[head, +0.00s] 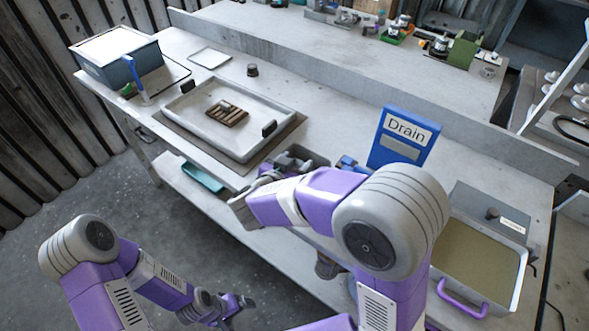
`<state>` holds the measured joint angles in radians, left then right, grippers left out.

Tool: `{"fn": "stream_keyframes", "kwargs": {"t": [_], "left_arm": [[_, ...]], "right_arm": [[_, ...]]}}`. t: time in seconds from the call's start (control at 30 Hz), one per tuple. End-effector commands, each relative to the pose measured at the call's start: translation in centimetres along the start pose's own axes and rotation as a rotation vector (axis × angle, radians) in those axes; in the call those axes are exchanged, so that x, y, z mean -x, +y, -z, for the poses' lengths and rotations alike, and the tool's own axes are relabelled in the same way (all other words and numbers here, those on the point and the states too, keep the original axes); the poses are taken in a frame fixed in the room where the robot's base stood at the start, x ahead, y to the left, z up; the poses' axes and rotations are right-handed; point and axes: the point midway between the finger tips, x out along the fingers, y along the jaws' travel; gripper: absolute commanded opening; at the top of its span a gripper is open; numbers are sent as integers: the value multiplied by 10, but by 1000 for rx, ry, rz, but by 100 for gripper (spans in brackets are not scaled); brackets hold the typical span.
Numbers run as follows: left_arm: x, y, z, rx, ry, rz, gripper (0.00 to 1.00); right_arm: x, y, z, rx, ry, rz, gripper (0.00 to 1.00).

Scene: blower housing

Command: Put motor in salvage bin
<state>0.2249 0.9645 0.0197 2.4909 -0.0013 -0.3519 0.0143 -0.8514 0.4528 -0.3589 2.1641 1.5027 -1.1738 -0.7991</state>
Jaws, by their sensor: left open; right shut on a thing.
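My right gripper (268,178) is at the front edge of the bench, in front of the white tray. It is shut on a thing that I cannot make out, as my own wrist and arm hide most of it. A dark grey object (309,159) shows just beyond the gripper; I cannot tell whether it touches it. My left gripper (238,304) is open and empty, low over the floor in front of the bench. No motor can be clearly told apart, and no bin is readably marked as salvage.
A white tray (181,107) holds a brown slatted piece (227,113). A grey box (117,56) stands at the back left. A blue Drain sign (403,137) stands right of my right gripper. A purple-handled basin (478,265) is at the right. A teal tray (203,178) lies on the lower shelf.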

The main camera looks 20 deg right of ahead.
Motion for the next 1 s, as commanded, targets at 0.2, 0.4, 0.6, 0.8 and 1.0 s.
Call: {"fn": "stream_keyframes", "kwargs": {"t": [0.2,0.4,0.6,0.8,1.0], "left_arm": [[-2,-1,0,0,0,0,88],[-2,0,0,0,1,0,88],[-2,-1,0,0,1,0,88],[-2,-1,0,0,1,0,88],[1,0,0,0,0,0,88]], "right_arm": [[-2,0,-3,-3,2,1,13],[-3,0,-6,-2,2,0,13],[-3,0,-7,-2,0,0,84],[-3,0,-7,-2,0,0,84],[4,-1,-2,-1,0,3,84]]}}
